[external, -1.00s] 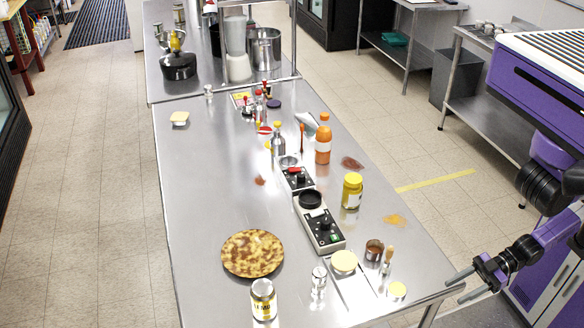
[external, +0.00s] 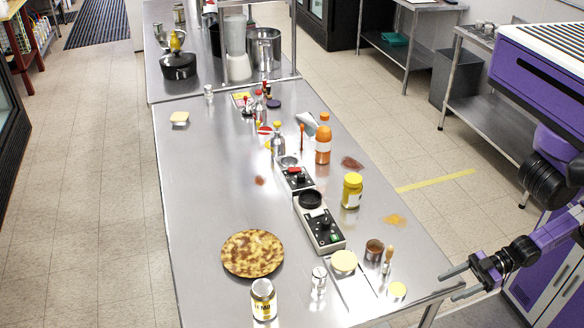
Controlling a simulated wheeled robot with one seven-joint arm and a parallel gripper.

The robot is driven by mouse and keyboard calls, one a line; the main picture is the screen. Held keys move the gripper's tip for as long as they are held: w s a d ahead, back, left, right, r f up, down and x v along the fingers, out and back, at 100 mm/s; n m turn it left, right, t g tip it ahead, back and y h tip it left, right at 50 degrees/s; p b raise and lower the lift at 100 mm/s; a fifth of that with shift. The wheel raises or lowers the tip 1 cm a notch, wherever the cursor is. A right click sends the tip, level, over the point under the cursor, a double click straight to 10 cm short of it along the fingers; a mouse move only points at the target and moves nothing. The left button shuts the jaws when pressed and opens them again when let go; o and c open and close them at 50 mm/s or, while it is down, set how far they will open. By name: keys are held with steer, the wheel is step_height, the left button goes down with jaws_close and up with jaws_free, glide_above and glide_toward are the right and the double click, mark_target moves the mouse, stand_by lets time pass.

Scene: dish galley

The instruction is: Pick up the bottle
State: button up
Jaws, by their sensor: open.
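An orange bottle (external: 323,140) with an orange cap stands upright on the steel table (external: 205,200), right of the middle. A smaller clear bottle (external: 278,140) with a yellow cap stands to its left. Several small bottles with red caps (external: 259,105) stand farther back. Which bottle the task means, I cannot tell. My gripper (external: 448,284) is at the near right edge of the table, open and empty, its two fingers pointing left. It is well apart from all the bottles.
A yellow-capped jar (external: 352,190), scales (external: 320,228), a brown cup (external: 374,250) and a brush (external: 387,262) stand between my gripper and the bottles. The table's left side is mostly clear.

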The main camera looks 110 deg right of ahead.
steer(key=w+d+r+m+t+h+p, duration=0.1)
steer(key=w+d+r+m+h+p, duration=0.3)
steer(key=w+d+r+p, duration=0.6)
steer(key=w+d+r+m+h+b, duration=0.1)
steer(key=w+d+h, duration=0.25)
steer(key=d, duration=0.45)
steer(key=w+d+r+h+b, duration=0.1)
steer(key=w+d+r+h, duration=0.15)
steer(key=w+d, duration=0.45)
steer(key=s+d+r+m+g+h+b, duration=0.1)
steer(key=s+d+r+g+h, duration=0.1)
steer(key=d, duration=0.8)
steer(key=s+d+r+m+g+h+b, duration=0.1)
steer(key=d+r+m+h, duration=0.1)
steer(key=d, duration=0.7)
steer(key=s+d+r+m+g+h+b, duration=0.1)
steer(key=s+d+r+g+h+b, duration=0.15)
steer(key=d, duration=0.75)
steer(key=s+d+f+m+g+y+b, duration=0.1)
steer(key=s+d+f+b, duration=0.15)
steer(key=d, duration=0.45)
steer(key=s+d+f+m+g+y+b, duration=0.1)
steer(key=s+d+f+m, duration=0.15)
steer(key=d, duration=0.45)
steer(key=shift+n+h, duration=0.25)
steer(key=shift+n, duration=0.1)
steer(key=shift+p+x, duration=0.5)
steer(key=shift+x, duration=2.55)
steer(key=shift+s+d, duration=0.1)
steer(key=shift+s, duration=0.05)
